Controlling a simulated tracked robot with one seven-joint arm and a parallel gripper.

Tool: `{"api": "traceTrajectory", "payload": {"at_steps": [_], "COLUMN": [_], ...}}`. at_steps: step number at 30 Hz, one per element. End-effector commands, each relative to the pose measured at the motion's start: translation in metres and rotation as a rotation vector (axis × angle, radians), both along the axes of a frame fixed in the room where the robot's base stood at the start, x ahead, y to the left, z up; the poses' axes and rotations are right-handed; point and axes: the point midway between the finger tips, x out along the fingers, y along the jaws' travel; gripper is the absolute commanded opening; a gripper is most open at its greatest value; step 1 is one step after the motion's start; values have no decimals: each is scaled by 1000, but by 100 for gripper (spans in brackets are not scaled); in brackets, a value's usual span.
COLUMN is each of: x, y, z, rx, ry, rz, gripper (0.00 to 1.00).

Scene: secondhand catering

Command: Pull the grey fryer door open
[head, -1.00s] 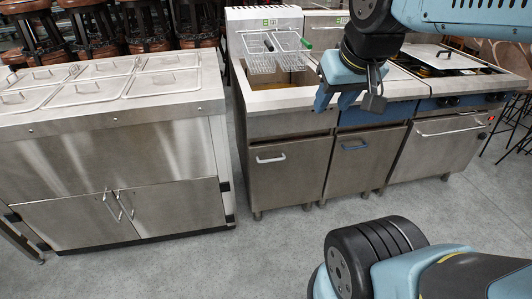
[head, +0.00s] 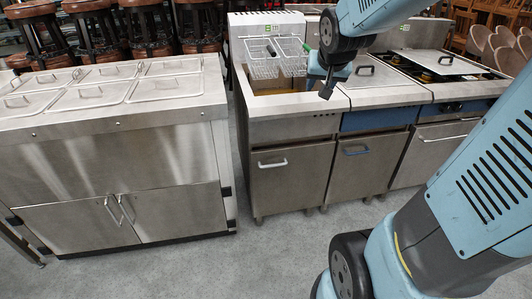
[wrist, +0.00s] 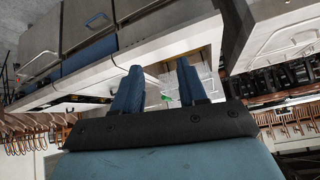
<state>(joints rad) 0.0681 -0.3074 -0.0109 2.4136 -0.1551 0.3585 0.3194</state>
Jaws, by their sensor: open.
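The grey fryer door (head: 288,180) is on the left fryer cabinet in the head view. It is shut and has a light horizontal handle (head: 272,163) near its top. My gripper (head: 325,80) is above the fryer top, near its right side, well above and apart from the handle. In the wrist view my gripper (wrist: 160,84) shows two blue fingers spread apart with nothing between them. The fryer basin and baskets show beyond the fingers there. The wrist view is upside down, and the grey door's handle does not show in it.
A second fryer door (head: 362,165) with a blue handle stands right of the grey one. Farther right is a range (head: 435,150) with its own door. A steel counter (head: 110,150) stands left, across a narrow gap. Wire baskets (head: 262,62) sit on the fryer. Grey floor lies in front.

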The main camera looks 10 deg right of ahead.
Motion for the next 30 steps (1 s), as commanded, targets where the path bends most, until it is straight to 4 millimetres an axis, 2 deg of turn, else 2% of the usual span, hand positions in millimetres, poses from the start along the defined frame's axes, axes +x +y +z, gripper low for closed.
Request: {"api": "traceTrajectory", "payload": {"at_steps": [1,6,15,24,30], "x": [15,65,140,196,220], "y": [-4,-14,-28,-39,-41], "z": [-10,-36,-97,-173,-229], "rx": [8,47,147,300,429], "ry": [-7,-68,-165,-252,-296], "rz": [-14,-58,-104,-144,-163], "gripper": [42,42,42,42,42]}}
